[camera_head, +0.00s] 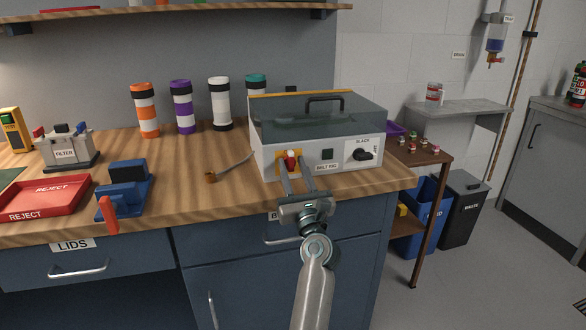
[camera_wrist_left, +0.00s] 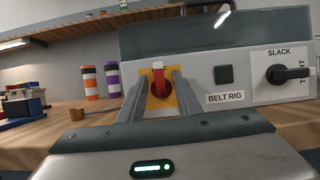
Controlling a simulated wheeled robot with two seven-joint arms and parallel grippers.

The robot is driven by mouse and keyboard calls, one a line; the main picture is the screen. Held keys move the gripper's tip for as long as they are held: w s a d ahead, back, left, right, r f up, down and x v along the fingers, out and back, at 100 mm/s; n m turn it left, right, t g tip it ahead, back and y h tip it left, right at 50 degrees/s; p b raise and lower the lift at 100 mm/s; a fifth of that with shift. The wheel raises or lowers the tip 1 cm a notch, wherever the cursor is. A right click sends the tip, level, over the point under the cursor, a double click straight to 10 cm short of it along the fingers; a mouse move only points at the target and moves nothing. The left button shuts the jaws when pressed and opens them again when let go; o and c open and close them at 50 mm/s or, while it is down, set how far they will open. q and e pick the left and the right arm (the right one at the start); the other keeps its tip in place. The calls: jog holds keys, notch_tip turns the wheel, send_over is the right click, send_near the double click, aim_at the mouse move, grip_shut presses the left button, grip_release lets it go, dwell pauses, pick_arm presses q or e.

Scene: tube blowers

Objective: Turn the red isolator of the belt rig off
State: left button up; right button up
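The belt rig (camera_head: 275,150) is a grey box with a dark clear lid, labelled BELT RIG, at the right end of the bench. Its red isolator (camera_head: 290,158) sits on a yellow plate at the left of the front panel. In the left wrist view the red isolator (camera_wrist_left: 159,82) has its handle upright. My left gripper (camera_head: 295,174) is at the front panel, fingers pointing at the isolator. In the wrist view the left gripper (camera_wrist_left: 160,92) is open, one finger on each side of the red handle, with gaps showing. Contact cannot be told. My right gripper is not in view.
A dark square button (camera_wrist_left: 223,75) and a black SLACK knob (camera_wrist_left: 290,73) are right of the isolator. A small brown knob on a rod (camera_head: 211,177) lies left of the rig. A blue clamp (camera_head: 124,190) and red REJECT tray (camera_head: 48,195) stand further left.

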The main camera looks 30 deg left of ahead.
pick_arm(q)
jog(key=shift+r, duration=0.1)
dwell(0.4)
